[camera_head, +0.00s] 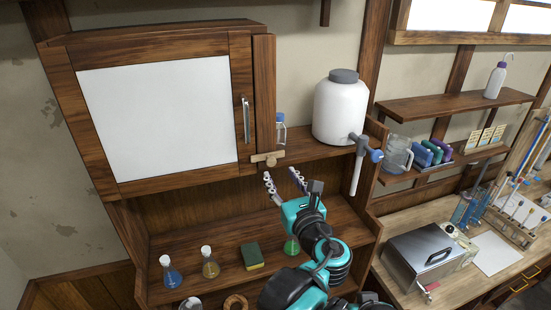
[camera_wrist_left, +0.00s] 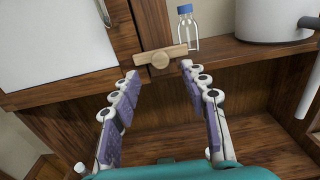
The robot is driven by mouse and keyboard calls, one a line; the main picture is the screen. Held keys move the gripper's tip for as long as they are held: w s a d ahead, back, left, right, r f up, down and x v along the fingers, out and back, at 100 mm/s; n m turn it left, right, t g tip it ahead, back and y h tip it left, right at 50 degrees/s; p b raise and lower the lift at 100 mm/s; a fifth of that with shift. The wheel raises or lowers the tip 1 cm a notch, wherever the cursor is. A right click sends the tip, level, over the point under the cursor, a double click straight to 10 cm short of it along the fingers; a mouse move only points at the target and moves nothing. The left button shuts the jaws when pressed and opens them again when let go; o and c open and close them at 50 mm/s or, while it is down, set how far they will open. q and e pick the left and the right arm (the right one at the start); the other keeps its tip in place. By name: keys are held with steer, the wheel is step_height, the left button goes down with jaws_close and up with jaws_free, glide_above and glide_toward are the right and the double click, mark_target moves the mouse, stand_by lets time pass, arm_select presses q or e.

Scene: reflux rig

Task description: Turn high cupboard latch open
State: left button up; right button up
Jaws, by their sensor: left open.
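The high cupboard (camera_head: 150,110) has a wood-framed white door, which is shut, with a metal handle (camera_head: 246,119). Its latch (camera_head: 267,158) is a pale wooden bar with a round centre, lying roughly level across the door's lower right corner and the post beside it. The latch also shows in the left wrist view (camera_wrist_left: 160,57), just beyond the fingertips. My left gripper (camera_head: 282,179) is open and empty, a little below the latch. In the left wrist view its two fingers (camera_wrist_left: 158,68) stand apart, one towards each end of the bar. My right gripper is not in view.
A bottle with a blue cap (camera_head: 280,130) stands on the shelf just right of the latch, and a large white container (camera_head: 340,107) with a tap stands further right. Flasks (camera_head: 209,263) and a green-yellow sponge (camera_head: 252,256) are on the lower shelf.

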mark_target(272, 162)
arm_select(q)
steer(key=p+x, duration=0.1)
steer(key=x, duration=0.4)
steer(key=shift+w, duration=0.25)
steer(key=shift+w+a, duration=0.3)
jaws_close()
